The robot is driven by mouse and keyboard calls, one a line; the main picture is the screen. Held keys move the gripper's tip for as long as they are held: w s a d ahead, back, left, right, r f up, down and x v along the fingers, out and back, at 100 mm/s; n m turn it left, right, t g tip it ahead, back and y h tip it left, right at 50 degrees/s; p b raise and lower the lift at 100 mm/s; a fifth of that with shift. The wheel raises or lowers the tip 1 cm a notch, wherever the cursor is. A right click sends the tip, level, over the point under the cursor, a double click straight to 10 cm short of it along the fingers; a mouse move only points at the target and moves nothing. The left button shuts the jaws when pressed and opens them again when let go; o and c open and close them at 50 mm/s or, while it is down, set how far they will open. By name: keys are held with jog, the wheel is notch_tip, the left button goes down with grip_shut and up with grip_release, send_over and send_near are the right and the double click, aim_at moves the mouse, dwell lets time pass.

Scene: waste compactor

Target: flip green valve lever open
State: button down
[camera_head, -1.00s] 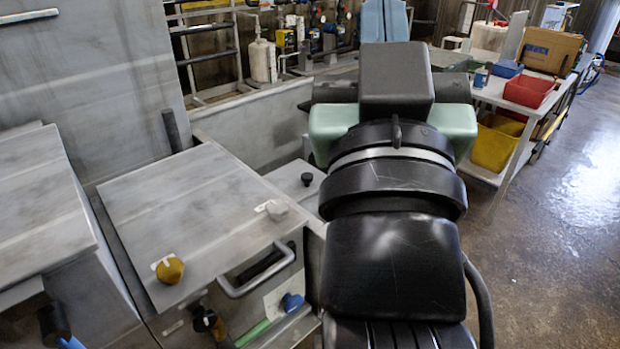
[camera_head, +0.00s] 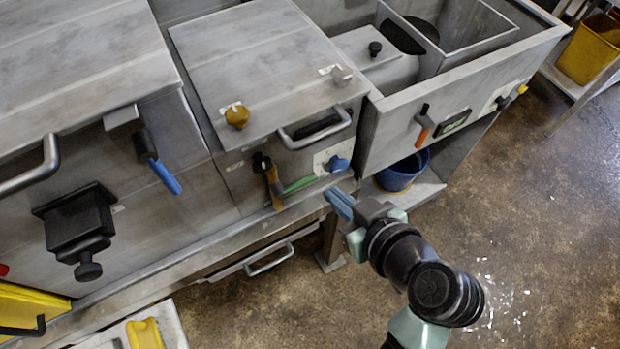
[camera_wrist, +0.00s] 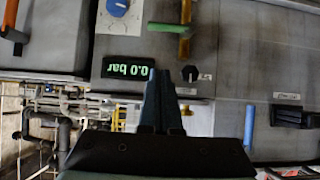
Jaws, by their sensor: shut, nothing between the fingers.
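The green lever (camera_head: 300,184) is on the front of the middle machine. It lies roughly level, running between the hanging brown-orange lever (camera_head: 272,188) and the blue knob (camera_head: 337,163). It also shows in the wrist view (camera_wrist: 163,27), beyond my fingertips, where the yellow-orange lever (camera_wrist: 185,22) partly overlaps it or meets its end. My gripper (camera_head: 333,196) has blue fingers, closed together and empty. It is in front of the machine, to the lower right of the green lever and apart from it. In the wrist view my closed fingers (camera_wrist: 160,76) point toward the panel.
A lit display (camera_wrist: 130,69) reads 0.0 bar beside a black knob (camera_wrist: 190,73). A blue lever (camera_head: 165,176) hangs on the left machine. A drawer-like handle (camera_head: 270,260) is below the ledge. A blue bucket (camera_head: 402,172) stands under the right sink unit. Open floor lies in front.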

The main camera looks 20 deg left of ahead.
jog(key=p, duration=0.2)
send_over(310, 181)
jog(key=s+d, duration=0.2)
jog(key=s, duration=0.1)
notch_tip(310, 181, down, 5)
jog(key=f, duration=0.2)
jog(key=w+a+f, duration=0.1)
jog(key=shift+a+f, duration=0.1)
jog(key=shift+f, duration=0.6)
jog(key=shift+a, duration=0.1)
jog(key=shift+w+f+b, duration=0.15)
jog(key=shift+f+b, duration=0.1)
jog(key=shift+b, duration=0.1)
